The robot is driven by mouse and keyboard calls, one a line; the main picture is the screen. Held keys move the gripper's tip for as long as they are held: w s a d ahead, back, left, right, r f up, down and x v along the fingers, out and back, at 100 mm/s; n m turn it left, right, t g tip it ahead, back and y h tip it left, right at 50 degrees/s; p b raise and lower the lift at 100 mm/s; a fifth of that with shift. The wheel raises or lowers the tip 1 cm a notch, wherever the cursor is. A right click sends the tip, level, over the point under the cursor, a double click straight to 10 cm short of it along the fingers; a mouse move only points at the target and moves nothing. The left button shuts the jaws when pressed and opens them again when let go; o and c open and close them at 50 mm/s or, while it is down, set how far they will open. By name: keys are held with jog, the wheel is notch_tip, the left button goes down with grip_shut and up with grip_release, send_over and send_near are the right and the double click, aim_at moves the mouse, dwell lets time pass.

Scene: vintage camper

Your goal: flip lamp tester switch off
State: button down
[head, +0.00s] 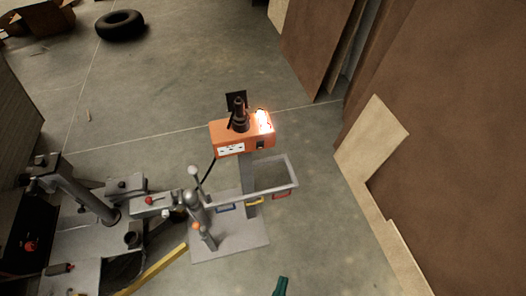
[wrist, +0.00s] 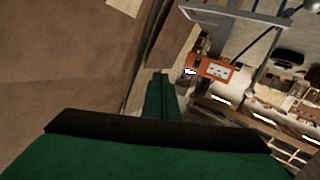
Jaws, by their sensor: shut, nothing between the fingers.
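The lamp tester is an orange box (head: 238,136) on top of a grey stand in the middle of the head view. A bright lit lamp (head: 264,121) shows at its right end. Its front has white outlets (head: 231,149) and a small dark switch (head: 260,145) to their right. In the wrist view the orange box (wrist: 212,69) appears beyond my fingers, up and to the right. My gripper shows as dark green fingers (wrist: 161,97) held together, empty and apart from the tester. Only a green tip (head: 280,287) shows at the bottom of the head view.
The stand has a rectangular grey frame (head: 292,170) and a flat base plate (head: 257,241). Grey machinery (head: 110,205) stands to the left. Brown panels (head: 440,110) lean at the right. Open floor (head: 330,245) lies between the stand and the panels.

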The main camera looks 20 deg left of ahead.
aim_at(260, 143)
jog(key=w+a+f+n+y, duration=0.1)
jog(key=w+a+n+y, duration=0.2)
jog(key=w+n, duration=0.4)
jog(key=w+a+f+n+y, duration=0.2)
jog(key=w+a+n+y, duration=0.2)
jog(key=w+n, duration=0.4)
jog(key=w+a+f+n+y, duration=0.1)
jog(key=w+a+n+y, duration=0.2)
jog(key=w+n, duration=0.4)
jog(key=w+a, duration=0.1)
jog(key=w, duration=0.7)
jog(key=shift+w+a+f+n+y, duration=0.2)
jog(key=shift+w+n+y, duration=0.1)
jog(key=shift+w+n, duration=0.1)
jog(key=x, duration=1.4)
jog(key=shift+s+a+f, duration=0.1)
jog(key=shift+f, duration=0.05)
jog(key=shift+a, duration=0.1)
